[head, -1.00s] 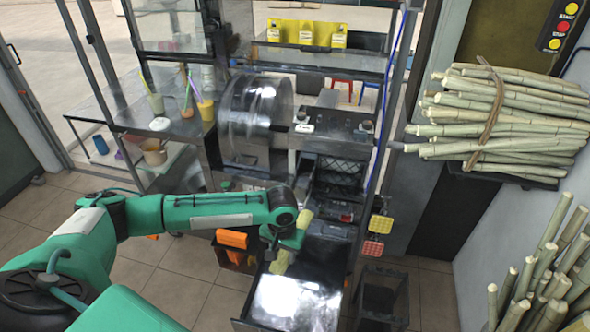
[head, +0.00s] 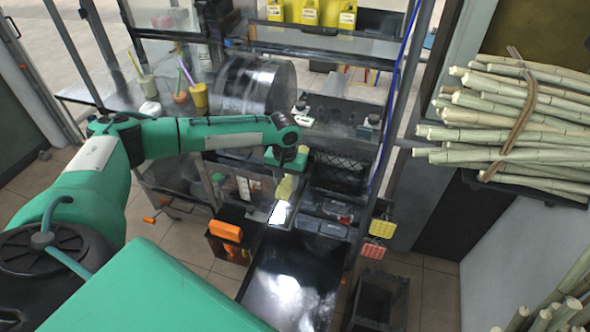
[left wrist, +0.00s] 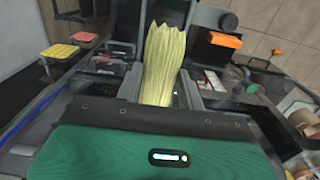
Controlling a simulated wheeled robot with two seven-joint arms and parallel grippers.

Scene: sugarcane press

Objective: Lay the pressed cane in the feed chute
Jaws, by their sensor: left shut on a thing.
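My left gripper (head: 287,160) is shut on the pressed cane, a flattened pale yellow-green piece. The pressed cane (head: 285,187) hangs below the gripper in the head view, in front of the press. In the left wrist view the cane (left wrist: 163,62) stands out beyond the green gripper body, its far end frayed and wider. My right gripper is not in view.
A dark shiny tray (head: 262,290) sticks out low at the press front. An orange-topped dark bin (head: 226,231) stands left of it, an empty black crate (head: 378,298) right. A round metal drum (head: 255,88) is behind my arm. Bundled canes (head: 530,125) lie on the right shelf.

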